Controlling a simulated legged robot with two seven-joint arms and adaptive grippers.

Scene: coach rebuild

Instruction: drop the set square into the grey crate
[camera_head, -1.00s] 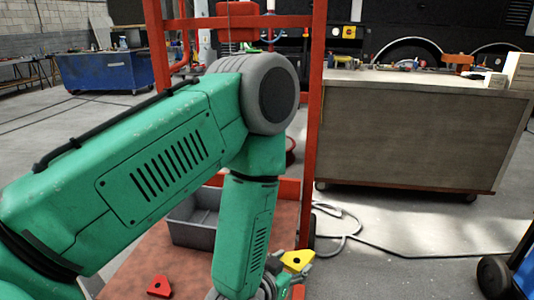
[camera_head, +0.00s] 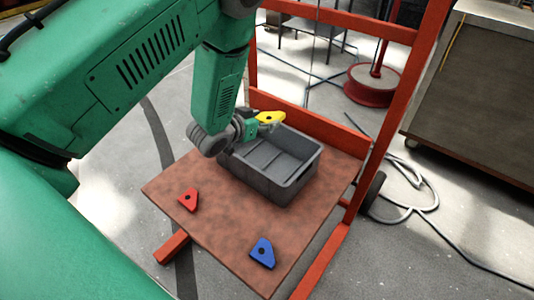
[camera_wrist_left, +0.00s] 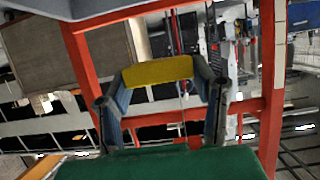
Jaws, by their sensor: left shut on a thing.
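A yellow set square (camera_head: 270,117) is held in my left gripper (camera_head: 262,120). In the head view it appears at the far rim of the grey crate (camera_head: 296,190), raised; I cannot tell how far over the crate it is. The crate is open-topped, looks empty and stands on a brown board. In the left wrist view the yellow piece (camera_wrist_left: 158,71) sits between the two fingers of my left gripper (camera_wrist_left: 160,80), which are shut on it. My right gripper is not in view.
A red piece (camera_head: 189,199) and a blue piece (camera_head: 262,253), each with a hole, lie on the brown board (camera_head: 225,225) in front of the crate. Red frame posts (camera_head: 400,110) rise right of and behind the board. A red reel (camera_head: 372,86) and a cable lie beyond.

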